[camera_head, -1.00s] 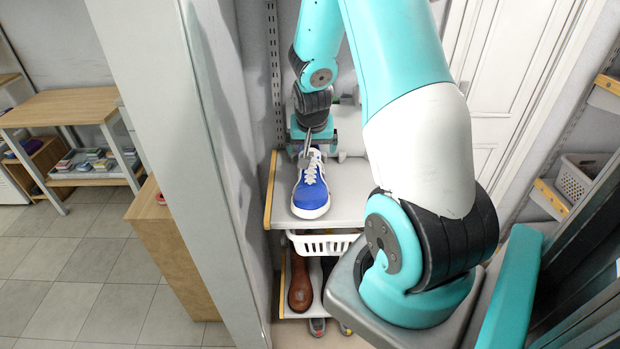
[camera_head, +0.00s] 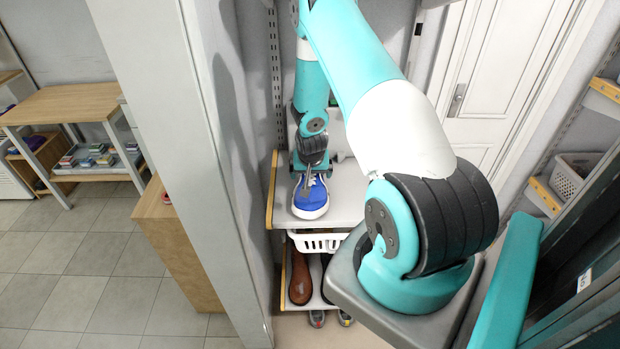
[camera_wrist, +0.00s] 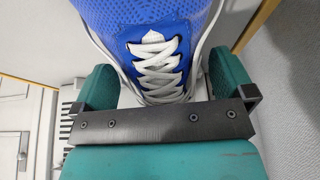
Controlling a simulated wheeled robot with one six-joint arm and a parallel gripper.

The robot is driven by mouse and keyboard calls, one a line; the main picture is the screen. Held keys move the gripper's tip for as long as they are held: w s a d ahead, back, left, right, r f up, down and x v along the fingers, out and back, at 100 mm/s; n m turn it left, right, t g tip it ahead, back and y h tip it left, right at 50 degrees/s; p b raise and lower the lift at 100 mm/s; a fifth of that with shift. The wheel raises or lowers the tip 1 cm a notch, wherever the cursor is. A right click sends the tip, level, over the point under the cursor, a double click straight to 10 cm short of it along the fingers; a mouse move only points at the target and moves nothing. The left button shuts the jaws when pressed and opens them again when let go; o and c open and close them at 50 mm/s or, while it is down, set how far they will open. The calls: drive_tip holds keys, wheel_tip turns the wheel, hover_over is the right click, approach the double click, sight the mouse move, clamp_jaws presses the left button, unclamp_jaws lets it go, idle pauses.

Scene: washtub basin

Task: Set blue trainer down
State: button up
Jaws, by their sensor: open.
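The blue trainer (camera_head: 311,200), with white laces and a white sole edge, rests on the upper grey-white shelf (camera_head: 346,204), toe towards the front edge. My gripper (camera_head: 309,178) is over its rear and hides the heel part. In the wrist view, the blue trainer (camera_wrist: 110,22) lies between the two green fingers of my gripper (camera_wrist: 163,78), one on each side of the laces. The fingers are open. I cannot tell whether either touches the shoe.
A white basket (camera_head: 318,243) hangs under the upper shelf. A brown shoe (camera_head: 299,278) and other footwear are on the lower shelf (camera_head: 300,302). A grey wall panel (camera_head: 225,190) stands close on the left. A white door (camera_head: 480,80) is behind on the right.

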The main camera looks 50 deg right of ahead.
drive_tip(key=shift+w+d+f, duration=0.1)
drive_tip(key=shift+f, duration=0.3)
drive_tip(key=c, duration=1.1)
drive_tip(key=shift+r+b, duration=0.15)
drive_tip(key=shift+b, duration=0.3)
